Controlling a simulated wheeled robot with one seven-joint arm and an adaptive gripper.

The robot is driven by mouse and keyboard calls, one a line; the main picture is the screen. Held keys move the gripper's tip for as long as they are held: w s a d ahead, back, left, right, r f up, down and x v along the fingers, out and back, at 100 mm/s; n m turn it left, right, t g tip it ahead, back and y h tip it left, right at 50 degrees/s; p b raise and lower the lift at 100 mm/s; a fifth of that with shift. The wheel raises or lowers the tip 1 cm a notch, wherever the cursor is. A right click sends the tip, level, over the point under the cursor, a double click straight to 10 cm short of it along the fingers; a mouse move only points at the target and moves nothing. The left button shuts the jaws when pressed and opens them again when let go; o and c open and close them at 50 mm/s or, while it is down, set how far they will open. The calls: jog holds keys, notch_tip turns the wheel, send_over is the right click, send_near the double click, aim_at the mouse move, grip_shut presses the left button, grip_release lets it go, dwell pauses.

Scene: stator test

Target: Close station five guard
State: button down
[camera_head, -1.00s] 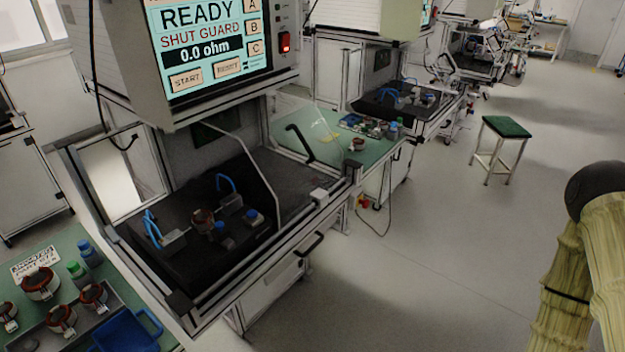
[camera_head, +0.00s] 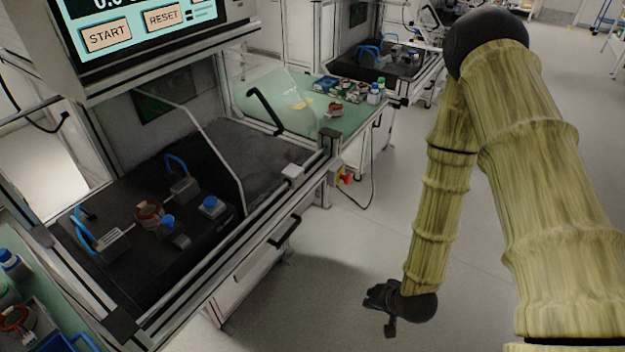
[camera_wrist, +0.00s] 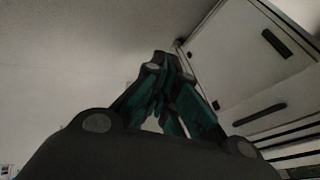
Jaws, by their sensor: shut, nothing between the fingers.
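The clear guard (camera_head: 222,158) of the near station stands open, slid to the right, with its pale curved edge crossing the middle of the dark bed. Its black angled handle (camera_head: 266,110) is at the right side. The fixture (camera_head: 150,213) with a copper-coloured stator and blue clamps sits uncovered on the left of the bed. My gripper (camera_head: 384,304) hangs low over the floor, right of the station and well apart from the handle. In the wrist view, its fingers (camera_wrist: 165,85) are together and empty. No station number is legible.
A drawer handle (camera_head: 285,230) sticks out of the station's front. A red and yellow button (camera_head: 344,178) is at its right corner. A green side table (camera_head: 352,122) with bottles and parts stands beyond. The floor (camera_head: 350,255) between station and arm is clear.

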jog(key=w+a+r+m+t+y+b, duration=0.1)
jog(key=w+t+b, duration=0.1)
jog(key=w, duration=0.3)
jog(key=w+a+r+m+t+b, duration=0.1)
jog(key=w+r+b, duration=0.1)
jog(key=w, duration=0.2)
jog(key=w+a+r+m+t+y+b, duration=0.25)
jog(key=w+r+b, duration=0.25)
jog(key=w+r, duration=0.4)
jog(key=w+a+r+m+t+y+b, duration=0.2)
jog(key=w+r+t+y+b, duration=0.3)
jog(key=r, duration=0.6)
jog(key=w+a+g, duration=0.1)
jog(key=w+a, duration=0.5)
jog(key=a, duration=0.2)
jog(key=shift+h, duration=0.35)
jog(key=shift+s+g, duration=0.1)
jog(key=shift+g, duration=0.15)
